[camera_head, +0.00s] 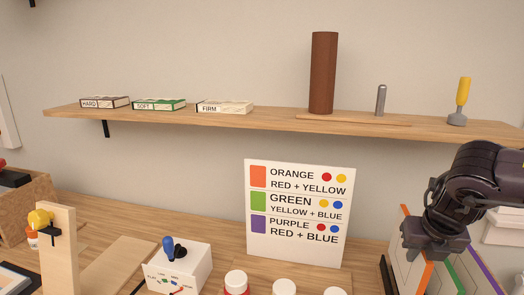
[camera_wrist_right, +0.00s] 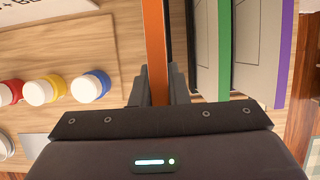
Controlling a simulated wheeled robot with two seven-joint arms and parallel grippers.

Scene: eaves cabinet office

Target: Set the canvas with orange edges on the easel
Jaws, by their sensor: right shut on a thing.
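The canvas with orange edges (camera_head: 426,276) stands upright at the far left of a row of canvases at the lower right of the head view. Its orange edge (camera_wrist_right: 155,40) runs between my right fingers in the wrist view. My right gripper (camera_head: 424,250) is shut on this edge from above; it also shows in the wrist view (camera_wrist_right: 158,88). The lower part of the canvas is out of frame. No whole easel shows; an upright wooden post (camera_head: 57,245) with a yellow knob stands at the left, and I cannot tell if it belongs to one. My left gripper is not in view.
Canvases with green (camera_head: 455,277) and purple (camera_head: 486,272) edges stand just right of the held one. A colour chart (camera_head: 297,254), a white switch box (camera_head: 185,272) and several paint jars (camera_wrist_right: 90,86) are to the left. A wooden shelf (camera_head: 270,121) runs above.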

